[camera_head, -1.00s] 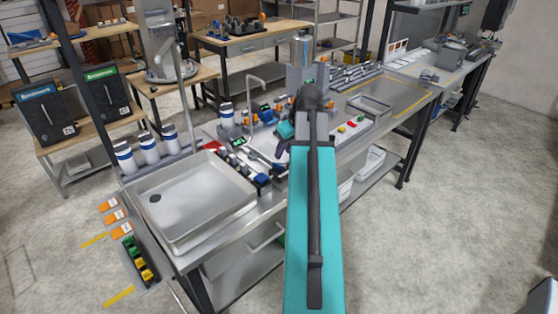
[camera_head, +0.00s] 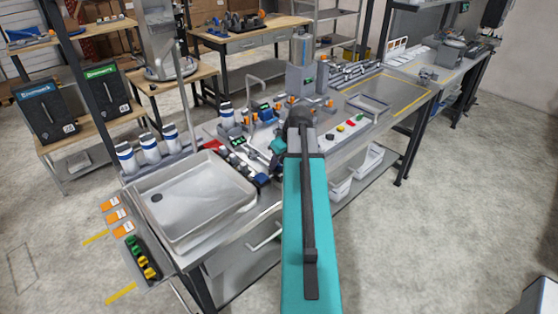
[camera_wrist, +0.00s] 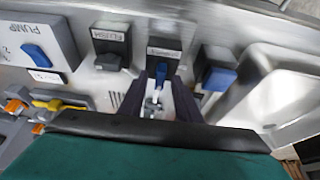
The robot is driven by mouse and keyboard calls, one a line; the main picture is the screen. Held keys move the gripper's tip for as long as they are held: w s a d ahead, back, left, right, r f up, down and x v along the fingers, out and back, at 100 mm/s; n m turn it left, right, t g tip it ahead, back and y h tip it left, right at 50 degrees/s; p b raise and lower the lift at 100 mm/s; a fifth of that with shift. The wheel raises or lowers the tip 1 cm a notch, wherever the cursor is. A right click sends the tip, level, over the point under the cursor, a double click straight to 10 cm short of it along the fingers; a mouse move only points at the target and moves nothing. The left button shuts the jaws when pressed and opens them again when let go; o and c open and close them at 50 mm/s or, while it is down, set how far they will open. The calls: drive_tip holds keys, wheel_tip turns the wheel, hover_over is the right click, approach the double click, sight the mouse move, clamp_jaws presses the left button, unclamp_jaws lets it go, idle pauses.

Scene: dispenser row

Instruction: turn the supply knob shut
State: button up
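In the wrist view a blue knob (camera_wrist: 160,76) sits on a dark labelled plate, in line with the gap between my fingers. Its label is too blurred to read, so I cannot tell if it is the supply knob. My gripper (camera_wrist: 158,98) is open, its two dark fingers apart on either side of a metal fitting. I cannot tell whether the fingers touch anything. In the head view my gripper is mostly hidden by my arm, over the bench beside the row of knobs.
A dark knob unit (camera_wrist: 110,50) and another blue knob (camera_wrist: 219,78) flank it closely. A box marked PUMP (camera_wrist: 38,42) has a blue switch. A metal sink (camera_head: 190,200) lies left of my arm. White bottles (camera_head: 150,148) stand behind it.

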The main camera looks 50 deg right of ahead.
clamp_jaws()
drive_tip(key=shift+w+d, duration=0.1)
drive_tip(key=shift+d, duration=0.25)
drive_tip(key=shift+a, duration=0.25)
